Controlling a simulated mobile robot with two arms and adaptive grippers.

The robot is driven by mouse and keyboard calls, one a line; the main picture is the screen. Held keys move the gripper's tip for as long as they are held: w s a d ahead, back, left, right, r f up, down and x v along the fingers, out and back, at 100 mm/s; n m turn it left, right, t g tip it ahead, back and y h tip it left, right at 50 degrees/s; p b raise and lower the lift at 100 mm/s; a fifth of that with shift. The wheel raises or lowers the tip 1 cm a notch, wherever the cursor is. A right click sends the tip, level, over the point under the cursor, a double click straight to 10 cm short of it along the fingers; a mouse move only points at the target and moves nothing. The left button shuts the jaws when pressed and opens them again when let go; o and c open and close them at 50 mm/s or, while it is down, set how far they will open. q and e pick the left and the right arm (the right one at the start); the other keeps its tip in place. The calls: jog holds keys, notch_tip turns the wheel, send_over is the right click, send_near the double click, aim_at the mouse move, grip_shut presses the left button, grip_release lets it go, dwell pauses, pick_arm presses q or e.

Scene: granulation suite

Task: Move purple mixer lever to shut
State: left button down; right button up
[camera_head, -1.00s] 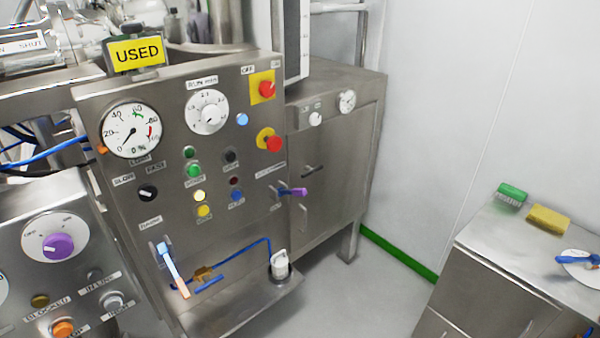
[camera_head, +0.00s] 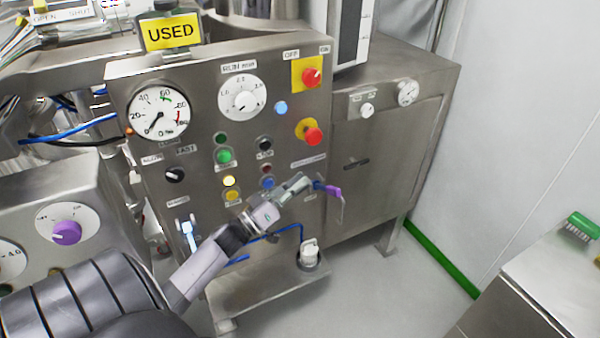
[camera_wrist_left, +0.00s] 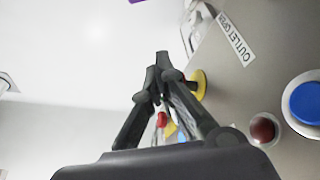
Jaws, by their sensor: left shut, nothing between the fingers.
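The purple-tipped mixer lever (camera_head: 332,191) sticks out from the right edge of the steel control panel, its purple end pointing right. A sliver of purple (camera_wrist_left: 137,2) shows at the top edge of the left wrist view. My left gripper (camera_head: 307,182) is shut and empty, just left of the purple tip in the head view. It hides the lever's base and part of the label there; I cannot tell whether it touches the lever. In the left wrist view its fingertips (camera_wrist_left: 161,60) are together beside the panel, near an "OUTLET OPEN" label (camera_wrist_left: 235,38). My right gripper is not in view.
The panel (camera_head: 300,240) carries gauges, several buttons and red switches (camera_head: 312,134) above the lever. A white-handled lever (camera_head: 188,235) and a white fitting (camera_head: 309,252) are below. A steel cabinet (camera_head: 375,205) stands to the right, with open floor before it.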

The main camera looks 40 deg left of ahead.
pick_arm(q)
jog(key=r+b, duration=0.1)
jog(key=r, duration=0.1)
send_over(325, 188)
jog(key=s, duration=0.3)
jog(key=f+b, duration=0.1)
jog(key=f, duration=0.1)
jog(key=d+f+b, duration=0.1)
jog(key=b, duration=0.1)
jog(key=shift+w+f, duration=0.15)
jog(key=shift+f, duration=0.2)
jog(key=shift+d, duration=0.1)
